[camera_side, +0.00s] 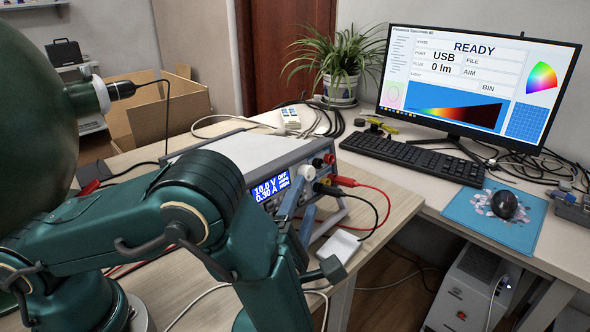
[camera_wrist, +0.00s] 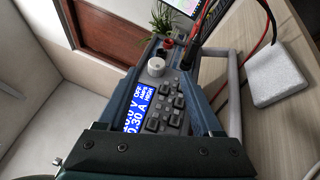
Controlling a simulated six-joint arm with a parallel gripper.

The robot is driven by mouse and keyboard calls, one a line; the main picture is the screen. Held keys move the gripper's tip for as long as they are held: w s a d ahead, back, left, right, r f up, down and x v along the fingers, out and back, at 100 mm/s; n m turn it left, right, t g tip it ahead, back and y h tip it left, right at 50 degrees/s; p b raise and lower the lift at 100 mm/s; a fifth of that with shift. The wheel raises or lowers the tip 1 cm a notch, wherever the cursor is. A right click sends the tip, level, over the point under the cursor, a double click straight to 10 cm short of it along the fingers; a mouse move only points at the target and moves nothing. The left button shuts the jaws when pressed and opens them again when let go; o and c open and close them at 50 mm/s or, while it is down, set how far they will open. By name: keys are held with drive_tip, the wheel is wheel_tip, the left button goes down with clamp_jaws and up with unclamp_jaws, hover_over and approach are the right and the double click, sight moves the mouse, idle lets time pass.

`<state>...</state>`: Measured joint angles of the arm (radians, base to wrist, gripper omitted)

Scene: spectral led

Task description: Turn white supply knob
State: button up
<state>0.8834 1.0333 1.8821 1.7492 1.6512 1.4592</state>
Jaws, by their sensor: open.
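The power supply (camera_side: 240,160) stands on the desk, its blue display (camera_side: 271,188) reading 10.0 V, 0.30 A and OFF. In the wrist view the white knob (camera_wrist: 156,67) shows clearly beside the lit display (camera_wrist: 138,107). My gripper (camera_side: 301,197) is open and empty in front of the panel, its grey-blue fingers apart and close to the knob. I see no finger closed on the knob; exact contact cannot be told.
Red (camera_side: 372,186) and black leads loop out from the terminals beside the knob. A white box (camera_side: 339,246) lies in front of the supply. A large dark sphere (camera_side: 30,120) fills the left. A keyboard (camera_side: 412,157), monitor and plant stand behind.

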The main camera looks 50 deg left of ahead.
sight(309, 175)
drive_tip(key=shift+m, duration=0.4)
drive_tip(key=shift+a+x, duration=0.15)
drive_tip(key=shift+x, duration=1.2)
drive_tip(key=shift+a+x, duration=0.15)
drive_tip(key=shift+x, duration=1.2)
drive_tip(key=shift+s+r, duration=0.15)
drive_tip(key=shift+s, duration=0.1)
clamp_jaws()
